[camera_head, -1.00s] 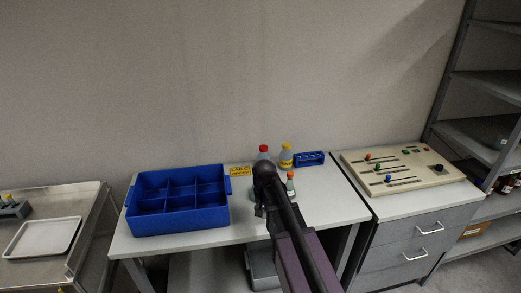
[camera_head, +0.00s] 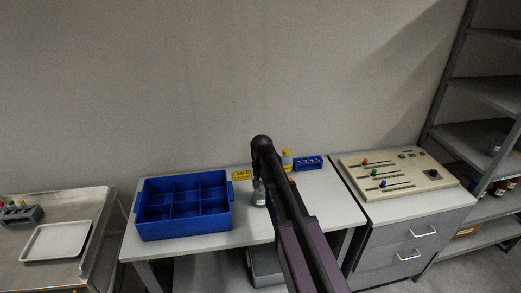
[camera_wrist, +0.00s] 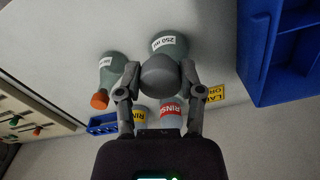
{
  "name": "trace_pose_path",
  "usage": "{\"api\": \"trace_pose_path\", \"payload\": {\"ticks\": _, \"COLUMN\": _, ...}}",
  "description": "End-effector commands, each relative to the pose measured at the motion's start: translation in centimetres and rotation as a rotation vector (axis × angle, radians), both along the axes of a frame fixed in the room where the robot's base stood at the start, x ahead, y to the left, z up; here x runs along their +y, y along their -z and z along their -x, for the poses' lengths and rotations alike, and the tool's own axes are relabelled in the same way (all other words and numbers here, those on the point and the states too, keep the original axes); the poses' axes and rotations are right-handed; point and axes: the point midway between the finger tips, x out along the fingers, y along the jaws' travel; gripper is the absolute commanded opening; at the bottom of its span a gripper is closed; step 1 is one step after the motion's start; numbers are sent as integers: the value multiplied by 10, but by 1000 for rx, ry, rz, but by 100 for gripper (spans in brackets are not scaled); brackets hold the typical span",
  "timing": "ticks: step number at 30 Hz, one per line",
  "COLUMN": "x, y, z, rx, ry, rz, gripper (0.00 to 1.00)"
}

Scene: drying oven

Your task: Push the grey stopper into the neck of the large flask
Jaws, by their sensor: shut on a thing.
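The grey stopper (camera_wrist: 160,77) is between the two fingers of my gripper (camera_wrist: 160,84) in the wrist view. The large flask, labelled 250 ml (camera_wrist: 171,44), lies directly behind the stopper there, its neck hidden. I cannot tell whether stopper and neck touch. In the head view the large flask (camera_head: 259,194) stands on the table beneath my wrist, partly covered by my arm. A smaller flask (camera_wrist: 112,68) with an orange stopper (camera_wrist: 99,100) stands beside it.
A blue divided crate (camera_head: 186,228) is at left. A control panel (camera_head: 395,172) is at right.

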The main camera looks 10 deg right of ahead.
Motion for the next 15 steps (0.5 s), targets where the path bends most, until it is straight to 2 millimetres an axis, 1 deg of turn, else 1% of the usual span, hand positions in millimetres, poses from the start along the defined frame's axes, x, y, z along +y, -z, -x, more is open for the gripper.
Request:
{"api": "trace_pose_path", "payload": {"ticks": 1, "x": -1, "y": -18, "z": -13, "rx": 0, "ry": 0, "rz": 0, "gripper": 31}}
{"api": "trace_pose_path", "payload": {"ticks": 6, "x": -4, "y": -45, "z": -39, "rx": 0, "ry": 0, "rz": -1, "gripper": 31}}
{"api": "trace_pose_path", "payload": {"ticks": 10, "x": -6, "y": -61, "z": -55, "rx": 0, "ry": 0, "rz": -1, "gripper": 31}}
{"api": "trace_pose_path", "payload": {"ticks": 15, "x": -7, "y": -72, "z": -68, "rx": 1, "ry": 0, "rz": -1, "gripper": 31}}
